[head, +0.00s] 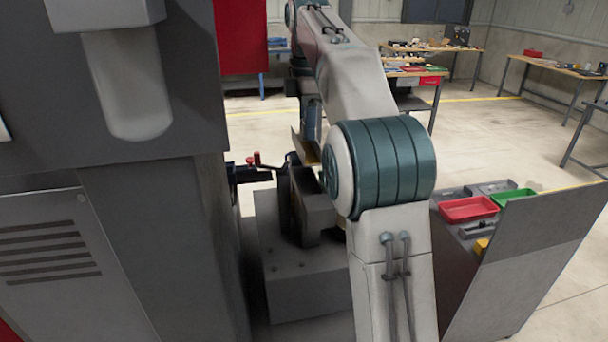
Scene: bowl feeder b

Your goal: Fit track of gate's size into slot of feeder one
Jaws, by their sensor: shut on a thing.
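My arm rises in front of the feeder and bends down again behind its own elbow. My gripper (311,132) shows only in part, low at the end of the wrist, and its fingertips are mostly hidden by my arm. It is shut on a thin tan piece (307,152), likely the track, of which only a sliver shows. Below it is the feeder (286,192), a dark rounded body on a grey block base (295,280). Its slot is hidden, so I cannot tell whether the piece touches it. The gate cannot be made out.
A tall dark grey machine cabinet (170,230) stands close on the left. A red-knobbed fitting (252,162) sits beside the feeder. On the right, a grey bench holds a red tray (468,209) and a green tray (513,198) behind a slanted panel (540,250).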

